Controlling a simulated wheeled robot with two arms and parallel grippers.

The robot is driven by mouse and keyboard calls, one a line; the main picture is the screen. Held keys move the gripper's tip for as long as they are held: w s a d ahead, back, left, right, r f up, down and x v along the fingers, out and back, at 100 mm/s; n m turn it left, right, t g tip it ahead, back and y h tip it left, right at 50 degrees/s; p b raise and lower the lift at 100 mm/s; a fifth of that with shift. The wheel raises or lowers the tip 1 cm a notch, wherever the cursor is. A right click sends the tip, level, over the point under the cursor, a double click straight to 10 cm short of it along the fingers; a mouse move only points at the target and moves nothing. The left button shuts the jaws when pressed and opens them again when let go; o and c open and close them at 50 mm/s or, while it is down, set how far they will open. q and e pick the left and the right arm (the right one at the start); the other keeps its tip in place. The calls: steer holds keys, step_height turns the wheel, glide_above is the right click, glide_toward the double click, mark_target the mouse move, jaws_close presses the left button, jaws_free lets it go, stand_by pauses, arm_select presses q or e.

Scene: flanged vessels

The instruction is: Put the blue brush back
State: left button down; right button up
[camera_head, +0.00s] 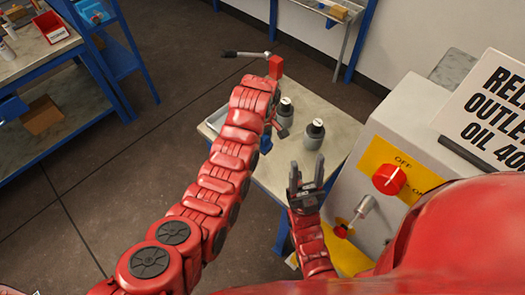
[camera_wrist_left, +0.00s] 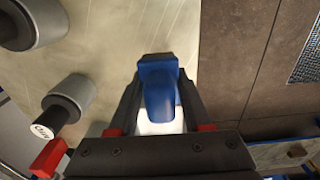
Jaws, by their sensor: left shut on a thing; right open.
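The blue brush (camera_wrist_left: 160,85) is between the fingers of my left gripper (camera_wrist_left: 161,98) in the left wrist view. The gripper is shut on it. In the head view a small blue part of the brush (camera_head: 266,143) shows beside my left arm, over the small table (camera_head: 338,112). The arm hides most of that gripper there. Something white shows just beyond the brush in the wrist view; I cannot tell whether they touch. My right gripper (camera_head: 305,176) is open and empty, pointing up near the table's front.
Two grey bottles (camera_head: 314,133) (camera_head: 284,110) stand on the table near my grippers. A light tray (camera_head: 216,120) shows left of my arm. A machine with a red knob (camera_head: 389,179) stands right.

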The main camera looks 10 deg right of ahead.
mark_target(262, 160)
arm_select(q)
step_height(262, 160, down, 4)
steer(key=shift+r+p, duration=0.2)
steer(key=shift+p, duration=0.35)
steer(key=shift+w+f, duration=0.1)
steer(key=shift+f, duration=0.15)
steer(key=shift+s+f+p, duration=0.2)
steer(key=shift+f+p, duration=0.25)
steer(key=shift+f, duration=0.65)
steer(key=shift+w+f, duration=0.1)
steer(key=shift+f, duration=0.35)
steer(key=shift+f, duration=0.1)
steer(key=shift+c, duration=1.7)
jaws_free()
